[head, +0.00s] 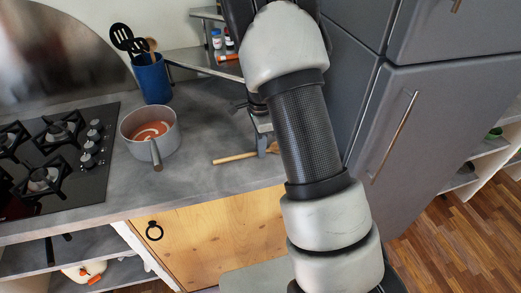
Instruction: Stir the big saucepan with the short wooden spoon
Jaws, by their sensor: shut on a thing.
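A grey saucepan (134,148) stands on the counter right of the hob. It holds red-orange liquid with a pale swirl, and its handle points to the front. A wooden spoon (233,159) lies at counter level right of the pan, its handle end pointing left towards the pan. My gripper (262,149) points down over the spoon near its right end and is shut on it. My arm hides part of the gripper and the area behind it. I cannot tell whether the spoon touches the counter.
A blue utensil holder (151,82) with black slotted tools and a wooden utensil stands behind the pan. The gas hob (88,185) is at left. A corner shelf (205,62) with small jars is behind. Grey cabinets (440,120) rise at right. Counter between pan and spoon is clear.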

